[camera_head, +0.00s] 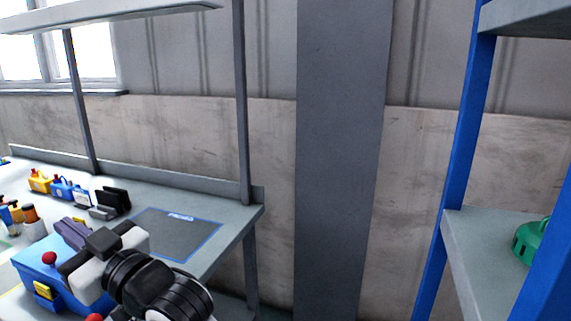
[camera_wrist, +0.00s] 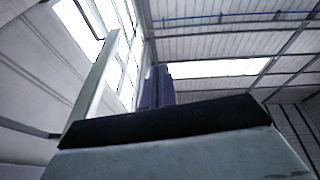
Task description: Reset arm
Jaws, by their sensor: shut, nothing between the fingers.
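My gripper (camera_head: 75,232) is at the lower left of the head view, above the left workbench, with my dark wrist and arm links beside it. Its purple-grey fingers are together and hold nothing. In the wrist view the fingers (camera_wrist: 156,86) stand upright and close together in the middle, behind the dark edge of the gripper body. That view looks up at the ceiling and windows, so no bench parts show there.
The workbench (camera_head: 185,190) carries a dark mat with a blue border (camera_head: 175,236), a blue box (camera_head: 38,262) partly behind my gripper, and several small yellow and blue units. A blue-posted shelf (camera_head: 480,245) on the right holds a green part (camera_head: 530,243). A grey pillar (camera_head: 340,150) stands between.

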